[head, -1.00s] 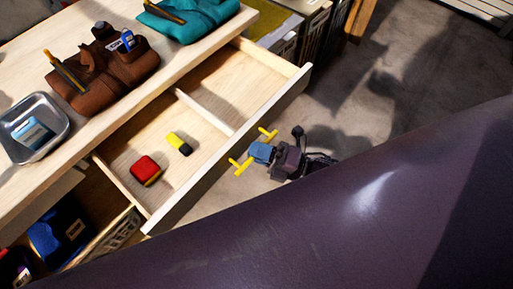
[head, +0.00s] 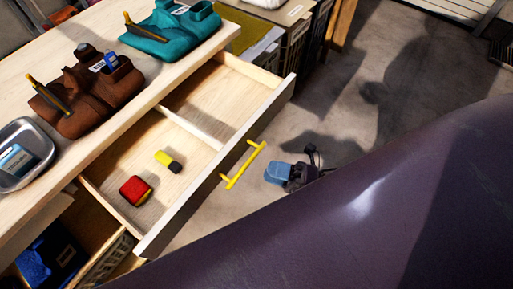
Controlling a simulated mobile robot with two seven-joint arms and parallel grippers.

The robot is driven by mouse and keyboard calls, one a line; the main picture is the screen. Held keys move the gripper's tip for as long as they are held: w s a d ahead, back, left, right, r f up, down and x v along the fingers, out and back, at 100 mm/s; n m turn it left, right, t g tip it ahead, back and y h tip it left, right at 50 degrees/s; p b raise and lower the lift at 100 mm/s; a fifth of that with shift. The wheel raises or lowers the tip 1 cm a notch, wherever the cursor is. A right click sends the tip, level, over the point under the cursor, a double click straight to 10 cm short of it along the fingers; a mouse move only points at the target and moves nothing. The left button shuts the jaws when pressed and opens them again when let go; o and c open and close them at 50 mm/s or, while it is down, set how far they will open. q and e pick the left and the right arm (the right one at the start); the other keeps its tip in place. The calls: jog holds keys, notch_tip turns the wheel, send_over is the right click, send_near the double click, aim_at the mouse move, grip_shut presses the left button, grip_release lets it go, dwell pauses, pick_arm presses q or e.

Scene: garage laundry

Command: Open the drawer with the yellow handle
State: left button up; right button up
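The drawer (head: 213,190) under the wooden worktop is pulled out, and its inside shows in the head view. Its yellow handle (head: 243,165) is a bar on the outer front face. My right gripper (head: 275,173), with blue fingertips, is to the right of the handle and apart from it, with nothing visible in it. Whether its fingers are open or shut cannot be made out. My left gripper is not in view.
The drawer holds a red block (head: 135,191) and a yellow and black block (head: 167,161). Brown (head: 90,95) and teal (head: 172,30) tool pouches and a metal tray (head: 24,153) lie on the worktop (head: 60,165). Bins (head: 285,45) stand behind the drawer. Bare floor is at right.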

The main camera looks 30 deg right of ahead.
jog(key=v, duration=0.4)
dwell(0.6)
jog(key=w+d+f+m+h+p, duration=0.1)
jog(key=w+f+m+h, duration=0.1)
jog(key=m+h, duration=0.45)
jog(key=w+d+f+m+h, duration=0.1)
jog(key=w+d+m+h, duration=0.15)
jog(key=m, duration=0.75)
jog(key=s+d+m+g+h+p, duration=0.1)
jog(key=s+d+m+h+p, duration=0.2)
jog(key=s+m+h, duration=0.3)
jog(key=s+m, duration=0.2)
jog(key=m, duration=0.3)
jog(key=shift+s+g, duration=0.3)
jog(key=shift+g, duration=0.1)
